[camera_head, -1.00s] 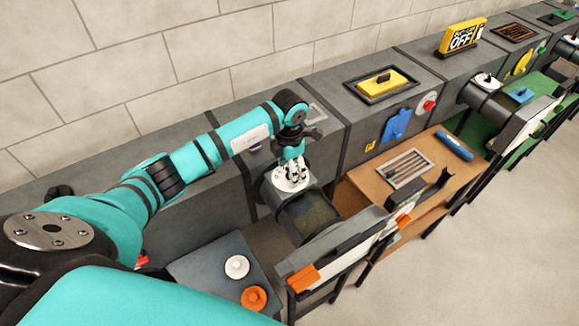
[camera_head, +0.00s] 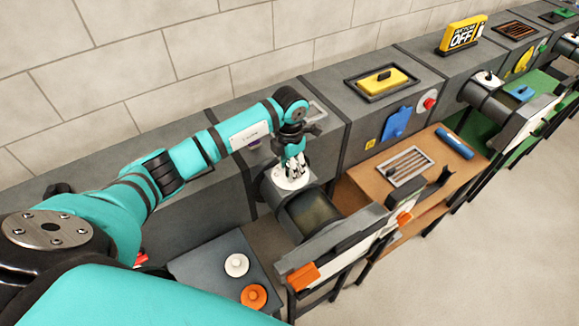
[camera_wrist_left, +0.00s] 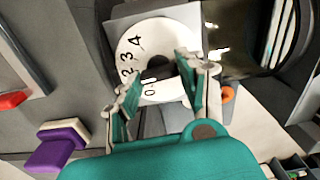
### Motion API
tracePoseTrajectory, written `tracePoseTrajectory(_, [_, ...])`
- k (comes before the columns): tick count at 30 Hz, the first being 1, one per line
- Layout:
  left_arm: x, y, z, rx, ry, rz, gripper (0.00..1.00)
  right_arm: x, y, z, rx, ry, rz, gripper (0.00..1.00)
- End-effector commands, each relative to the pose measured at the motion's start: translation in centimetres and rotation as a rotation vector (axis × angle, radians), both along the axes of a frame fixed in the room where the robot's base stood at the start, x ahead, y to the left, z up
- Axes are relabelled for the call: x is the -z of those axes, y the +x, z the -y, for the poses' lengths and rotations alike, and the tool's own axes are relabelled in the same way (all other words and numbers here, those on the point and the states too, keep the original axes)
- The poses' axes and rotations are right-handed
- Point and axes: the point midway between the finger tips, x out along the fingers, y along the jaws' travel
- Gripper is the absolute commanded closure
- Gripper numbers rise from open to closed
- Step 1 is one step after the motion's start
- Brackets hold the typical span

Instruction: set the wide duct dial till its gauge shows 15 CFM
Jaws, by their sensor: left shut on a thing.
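The wide duct dial (camera_head: 280,184) is a white disc on a dark grey duct (camera_head: 316,214). In the left wrist view the dial (camera_wrist_left: 150,36) shows black numerals from 0 to 4 around a black centre knob (camera_wrist_left: 157,64). My left gripper (camera_head: 293,172) reaches down onto the dial. In the left wrist view its fingers (camera_wrist_left: 158,78) are on both sides of the knob, shut on it. The fingers hide part of the dial face. I cannot make out a gauge reading in CFM. My right gripper is not in view.
A small grey table (camera_head: 205,262) at lower left holds a white knob (camera_head: 236,265) and an orange knob (camera_head: 253,297). A brown bench (camera_head: 440,160) with a grille and a blue roll stands to the right. A purple block (camera_wrist_left: 57,147) shows in the left wrist view.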

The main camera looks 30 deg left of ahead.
Motion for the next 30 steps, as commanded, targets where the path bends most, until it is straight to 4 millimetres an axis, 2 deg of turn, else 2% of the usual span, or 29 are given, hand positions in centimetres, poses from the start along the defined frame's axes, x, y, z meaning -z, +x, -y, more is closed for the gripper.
tracePoseTrajectory(15, [0.0,0.0,0.0,-0.331,0.002,0.002,0.92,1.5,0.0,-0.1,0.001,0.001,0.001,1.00])
tracePoseTrajectory(30, [-0.1,0.0,0.1,-0.424,0.001,0.001,0.92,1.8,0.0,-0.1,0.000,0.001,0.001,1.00])
